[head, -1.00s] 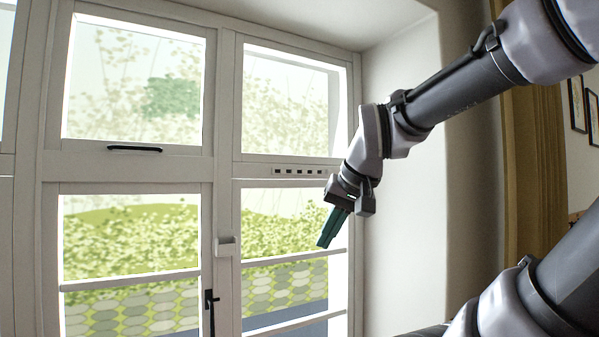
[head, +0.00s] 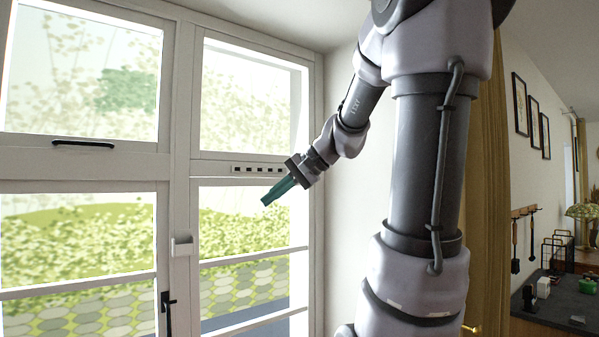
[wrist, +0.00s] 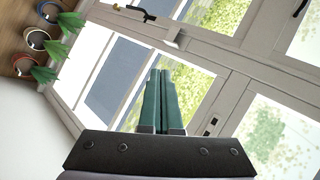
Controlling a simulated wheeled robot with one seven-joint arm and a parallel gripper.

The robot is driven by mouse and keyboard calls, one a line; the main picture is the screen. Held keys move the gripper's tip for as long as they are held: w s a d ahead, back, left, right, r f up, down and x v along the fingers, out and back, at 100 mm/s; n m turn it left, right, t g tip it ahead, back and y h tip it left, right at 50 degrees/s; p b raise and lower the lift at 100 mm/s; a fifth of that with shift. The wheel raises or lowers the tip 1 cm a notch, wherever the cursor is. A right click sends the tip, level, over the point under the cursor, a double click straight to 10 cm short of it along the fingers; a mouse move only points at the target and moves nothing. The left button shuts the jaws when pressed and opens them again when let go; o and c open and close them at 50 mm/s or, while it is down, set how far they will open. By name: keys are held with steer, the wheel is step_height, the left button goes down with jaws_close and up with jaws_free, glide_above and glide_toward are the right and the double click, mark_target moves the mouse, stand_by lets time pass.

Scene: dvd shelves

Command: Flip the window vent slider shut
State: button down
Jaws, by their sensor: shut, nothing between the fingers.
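The window vent slider (head: 258,170) is a pale strip with a row of dark slots on the rail between the upper and lower right panes. In the wrist view, part of a dark-slotted strip (wrist: 211,126) shows at the right of the fingers, partly cut off by my gripper body. My gripper (head: 265,203) has green fingers, pressed together and empty. It is just below the vent in the head view, pointing down and left in front of the lower right pane. The fingers also show in the wrist view (wrist: 160,75). I cannot tell how far they are from the window.
A white latch box (head: 181,246) and a black handle (head: 167,300) are on the middle frame. A black handle bar (head: 84,143) is on the upper left sash. Potted plants (wrist: 45,74) stand on a wooden surface in the wrist view. A dark counter (head: 560,305) is at far right.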

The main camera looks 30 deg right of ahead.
steer(key=w+d+r+m+t, duration=0.1)
steer(key=w+d+r+t, duration=0.1)
steer(key=d, duration=0.6)
steer(key=w+d+r+m+t, duration=0.2)
steer(key=w+d+r+t, duration=0.1)
steer(key=w+d, duration=0.4)
steer(key=w+d+r+m+t, duration=0.2)
steer(key=w+d, duration=0.3)
steer(key=d, duration=0.4)
steer(key=shift+w+r+t, duration=0.25)
steer(key=shift+r+t, duration=0.05)
steer(key=shift+t, duration=0.6)
steer(key=x, duration=1)
steer(key=shift+a, duration=0.2)
steer(key=shift+s+a, duration=0.25)
steer(key=shift+a, duration=1)
